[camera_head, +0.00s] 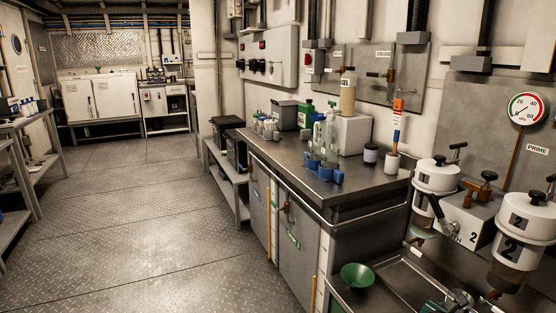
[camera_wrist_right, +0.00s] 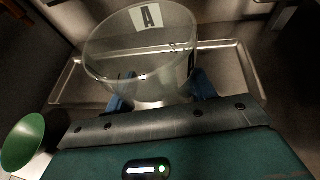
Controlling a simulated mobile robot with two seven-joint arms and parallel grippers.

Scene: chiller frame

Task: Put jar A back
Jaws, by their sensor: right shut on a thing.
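Jar A (camera_wrist_right: 140,60) is a clear, empty-looking glass jar with a black "A" on a white label. In the right wrist view it stands between the blue fingertips of my right gripper (camera_wrist_right: 162,95), which is shut on it. It is held over or in a metal tray; whether it touches the tray I cannot tell. In the head view my right gripper (camera_head: 440,305) is at the bottom right edge, partly cut off, with the clear jar (camera_head: 461,297) beside it. A blue rack (camera_head: 318,171) with clear jars stands on the bench. My left gripper is not in view.
A metal tray (camera_head: 405,270) lies below two white-topped filter housings, 1 (camera_head: 437,175) and 2 (camera_head: 524,222). A green funnel (camera_head: 357,275) sits at the tray's left. The bench top (camera_head: 350,187) is clear right of the blue rack, before a white cup (camera_head: 392,163).

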